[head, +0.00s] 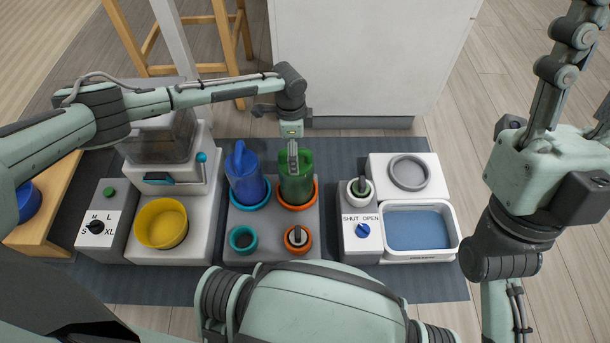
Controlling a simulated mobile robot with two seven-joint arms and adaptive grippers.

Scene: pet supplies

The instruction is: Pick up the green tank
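The green tank (304,186) stands upright in an orange ring on a grey base, right of the blue tank (246,180). My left gripper (293,160) points down at the top of the green tank, its fingers overlapping the tank's upper part in the head view. The fingers look close together, but I cannot tell whether they are closed on the tank or its handle. My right gripper (588,70) is raised at the right, away from the tanks, with its fingers spread and partly cut off by the frame edge. It looks empty.
A yellow bowl (162,224) sits below a dispenser (165,180) on the left. Teal (243,239) and orange (298,239) rings lie in front of the tanks. A blue-bottomed tray (418,229) and a valve unit (360,228) stand on the right. A white block (365,60) rises behind.

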